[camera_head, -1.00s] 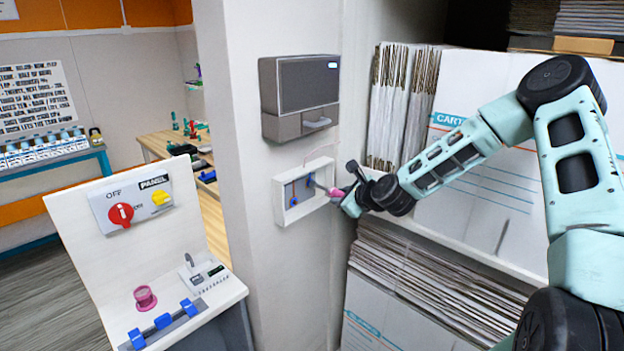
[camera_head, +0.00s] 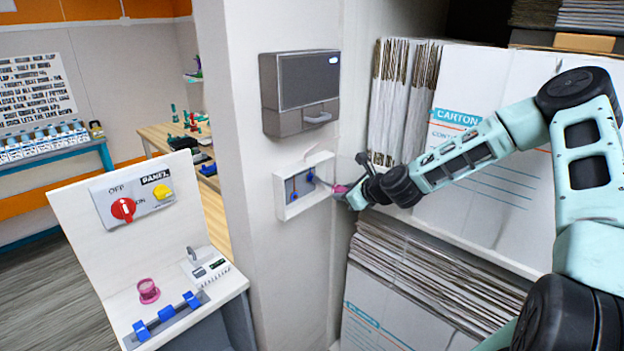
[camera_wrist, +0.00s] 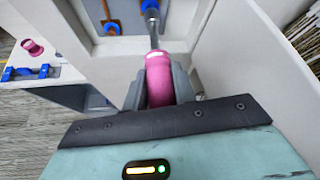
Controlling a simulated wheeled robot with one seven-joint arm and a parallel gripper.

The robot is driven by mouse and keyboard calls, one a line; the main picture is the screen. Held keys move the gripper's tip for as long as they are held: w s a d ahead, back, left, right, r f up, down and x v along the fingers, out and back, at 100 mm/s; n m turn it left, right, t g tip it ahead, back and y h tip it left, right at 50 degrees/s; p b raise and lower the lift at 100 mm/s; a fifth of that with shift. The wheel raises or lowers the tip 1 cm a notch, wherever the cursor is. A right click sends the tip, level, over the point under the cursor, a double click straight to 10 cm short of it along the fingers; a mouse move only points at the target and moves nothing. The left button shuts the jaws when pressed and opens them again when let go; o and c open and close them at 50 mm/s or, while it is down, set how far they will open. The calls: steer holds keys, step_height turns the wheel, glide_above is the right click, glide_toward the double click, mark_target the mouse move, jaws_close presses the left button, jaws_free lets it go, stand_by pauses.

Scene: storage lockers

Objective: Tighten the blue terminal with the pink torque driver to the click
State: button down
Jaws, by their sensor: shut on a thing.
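My gripper (camera_head: 352,193) is shut on the pink torque driver (camera_head: 341,190), seen large in the wrist view (camera_wrist: 158,82). The driver's grey shaft (camera_wrist: 153,30) points into the white wall box (camera_head: 281,196). One blue terminal (camera_head: 310,175) lies in line with the shaft; in the wrist view this blue part (camera_wrist: 149,5) is at the top edge, by the shaft's end. I cannot tell whether the tip is seated in it. A second blue terminal (camera_head: 294,197) is lower left in the box and also shows in the wrist view (camera_wrist: 111,29).
A grey cabinet (camera_head: 300,90) hangs above the box. Shelves of flat cartons (camera_head: 470,120) stand close on the right. At left is a console with a red switch (camera_head: 123,209), a pink cup-like piece (camera_head: 148,291) and blue clamps (camera_head: 166,313).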

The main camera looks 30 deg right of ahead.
steer(key=shift+s+a+f+n+t+h+b, duration=0.1)
steer(key=shift+f+n+t+h+b, duration=0.35)
steer(key=shift+b, duration=0.65)
steer(key=n+t+h+b, duration=0.1)
steer(key=n+h+b, duration=0.1)
steer(key=b, duration=0.3)
steer(key=shift+n+h, duration=0.25)
steer(key=shift+n, duration=0.3)
steer(key=n+t+h+b, duration=0.1)
steer(key=n+b, duration=0.1)
steer(key=b, duration=0.2)
steer(key=n+t+h+b, duration=0.1)
steer(key=n+t+b, duration=0.1)
steer(key=b, duration=0.3)
steer(key=shift+n, duration=0.4)
steer(key=shift+n+t+b, duration=0.35)
steer(key=shift+n+b, duration=0.15)
steer(key=shift+b, duration=0.6)
steer(key=shift+r, duration=0.3)
steer(key=shift+w+a+b, duration=0.25)
steer(key=shift+w+b, duration=0.15)
steer(key=shift+w, duration=0.25)
